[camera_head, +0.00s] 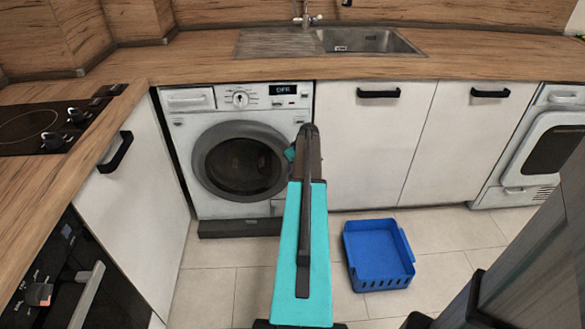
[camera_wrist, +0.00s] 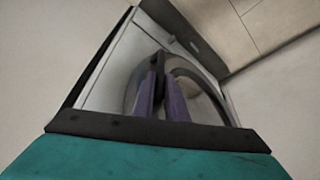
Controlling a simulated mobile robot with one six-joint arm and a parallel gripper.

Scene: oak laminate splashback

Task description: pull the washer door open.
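The white washer (camera_head: 291,117) stands under the counter at the left of centre in the head view. Its round door (camera_head: 206,160), with a grey rim and dark glass, looks closed. My teal arm reaches up to the door's right side and hides part of that edge, and with it most of my gripper. In the wrist view the washer door (camera_wrist: 196,88) shows behind the two purplish fingers of my gripper (camera_wrist: 162,92). The fingers are close together, with a dark strip between them. I cannot tell whether that strip is the door handle or whether they grip it.
A blue basket (camera_head: 379,256) lies on the tiled floor right of my arm. White cabinets (camera_head: 367,145) with black handles stand right of the washer. A cabinet (camera_head: 135,200) and an oven (camera_head: 85,280) line the left. A second white appliance (camera_head: 535,150) is far right.

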